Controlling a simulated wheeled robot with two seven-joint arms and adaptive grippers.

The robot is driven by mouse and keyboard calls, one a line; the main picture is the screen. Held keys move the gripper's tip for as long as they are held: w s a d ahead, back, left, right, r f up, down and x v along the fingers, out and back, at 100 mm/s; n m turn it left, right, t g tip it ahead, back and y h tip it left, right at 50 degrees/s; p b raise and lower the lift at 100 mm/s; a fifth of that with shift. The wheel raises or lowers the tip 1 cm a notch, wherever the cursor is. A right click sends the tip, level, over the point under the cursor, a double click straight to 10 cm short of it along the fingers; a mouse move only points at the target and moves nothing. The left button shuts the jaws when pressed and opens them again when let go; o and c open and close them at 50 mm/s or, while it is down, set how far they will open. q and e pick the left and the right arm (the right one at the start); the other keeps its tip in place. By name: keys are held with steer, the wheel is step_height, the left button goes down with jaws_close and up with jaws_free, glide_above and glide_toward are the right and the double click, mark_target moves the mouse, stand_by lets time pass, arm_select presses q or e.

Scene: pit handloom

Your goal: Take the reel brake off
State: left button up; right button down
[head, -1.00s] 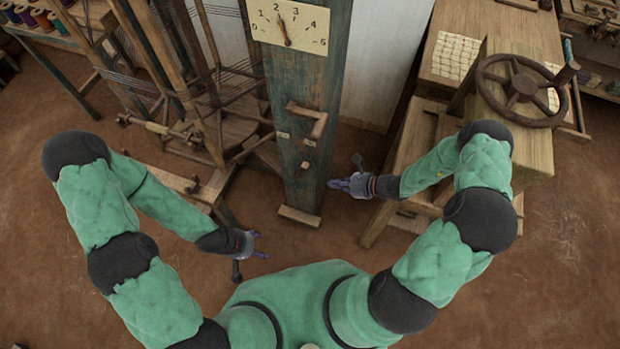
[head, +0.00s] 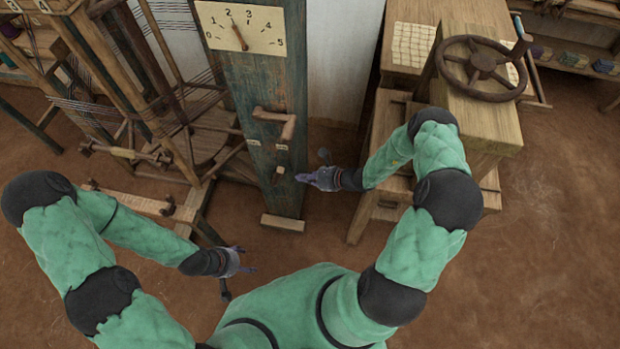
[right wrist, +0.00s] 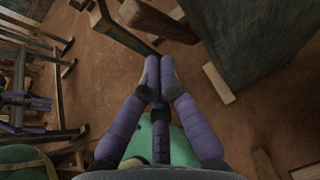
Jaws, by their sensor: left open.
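A worn green-blue wooden post (head: 262,95) stands ahead in the head view. It carries a wooden lever handle (head: 277,121), with two small unreadable labels below it and a small wooden knob (head: 280,171) lower down. I cannot tell for sure which part is the reel brake. My right gripper (head: 299,178) is at the post's right edge, near knob height, below the lever. Its purple fingers look closed together and empty in the right wrist view (right wrist: 159,62). My left gripper (head: 249,259) is open and empty, low in front of the post and apart from it.
A dial plate (head: 242,27) numbered to 5 is on the upper post. A dark handwheel (head: 482,68) sits on a wooden stand at right. Loom frames and threads crowd the left. A wooden foot block (head: 283,223) lies at the post's base. Bare floor is in front.

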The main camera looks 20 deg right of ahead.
mark_target(281, 172)
steer(key=b+x, duration=0.1)
steer(key=x, duration=0.4)
stand_by(0.3)
steer(key=w+a+p, duration=0.1)
steer(key=a+r+g+h+p, duration=0.1)
steer(key=shift+w+a+r, duration=0.35)
steer(key=shift+w+a, duration=0.25)
steer(key=shift+a, duration=0.05)
steer(key=shift+r, duration=0.1)
